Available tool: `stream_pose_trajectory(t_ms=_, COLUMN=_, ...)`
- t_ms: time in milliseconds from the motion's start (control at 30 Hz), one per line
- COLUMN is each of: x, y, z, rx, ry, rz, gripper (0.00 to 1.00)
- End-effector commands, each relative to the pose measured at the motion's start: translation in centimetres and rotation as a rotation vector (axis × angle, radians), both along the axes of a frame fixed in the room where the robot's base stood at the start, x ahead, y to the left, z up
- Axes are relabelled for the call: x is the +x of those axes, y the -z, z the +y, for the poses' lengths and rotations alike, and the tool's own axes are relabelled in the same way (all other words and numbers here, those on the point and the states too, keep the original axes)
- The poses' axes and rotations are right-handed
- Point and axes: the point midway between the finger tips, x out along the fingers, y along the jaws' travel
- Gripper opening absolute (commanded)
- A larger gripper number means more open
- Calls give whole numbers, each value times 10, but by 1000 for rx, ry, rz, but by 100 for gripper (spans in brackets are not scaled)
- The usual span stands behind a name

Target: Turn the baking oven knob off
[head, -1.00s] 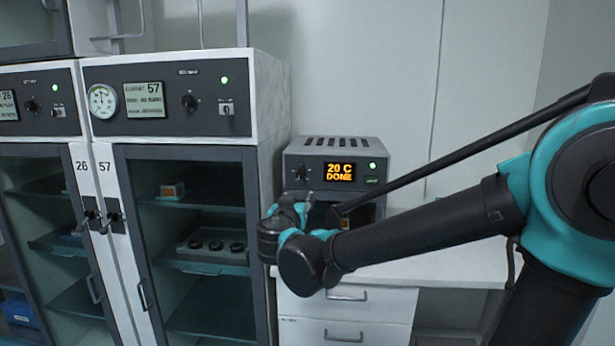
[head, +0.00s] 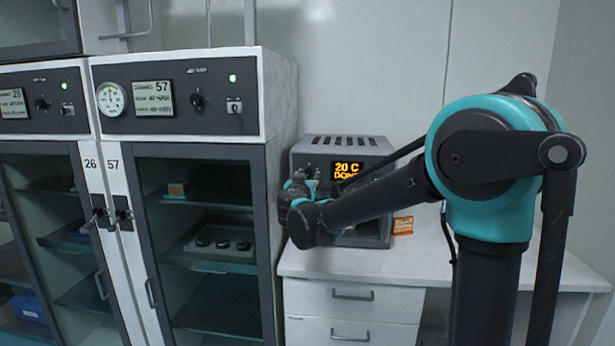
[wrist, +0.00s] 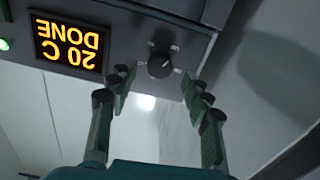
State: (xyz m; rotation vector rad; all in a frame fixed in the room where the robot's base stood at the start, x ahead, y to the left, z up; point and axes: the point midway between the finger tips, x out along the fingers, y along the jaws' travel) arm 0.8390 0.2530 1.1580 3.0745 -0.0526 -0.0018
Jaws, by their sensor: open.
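The baking oven (head: 370,222) is a small grey box on the white counter, with an orange display (head: 347,170) showing 20 C and DONE. The same display shows upside down in the wrist view (wrist: 68,42). The oven knob (wrist: 160,66) is round and dark with a light pointer mark, on the panel beside the display. In the head view my gripper hides the knob. My gripper (wrist: 158,84) is open and empty, with one finger on each side of the knob in the picture. I see no clear contact. It also shows in the head view (head: 306,176).
Tall cabinets with glass doors (head: 205,270) stand close on the left, with a control panel (head: 175,97) above. A small orange box (head: 403,224) lies on the counter (head: 450,258) right of the oven. The counter farther right is mostly clear.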

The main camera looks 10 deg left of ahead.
Motion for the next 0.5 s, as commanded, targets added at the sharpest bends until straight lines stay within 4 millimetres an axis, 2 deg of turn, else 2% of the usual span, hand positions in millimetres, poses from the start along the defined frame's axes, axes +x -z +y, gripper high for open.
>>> stream_pose_trajectory(t_ms=100, x=16, y=0, z=-1, rx=0, ry=1, rz=0, gripper=50)
stream_pose_trajectory(t_ms=200, x=23, y=0, z=-1, rx=0, ry=1, rz=0, gripper=50)
stream_pose_trajectory(t_ms=500, x=28, y=0, z=-1, rx=0, ry=0, rz=0, gripper=50)
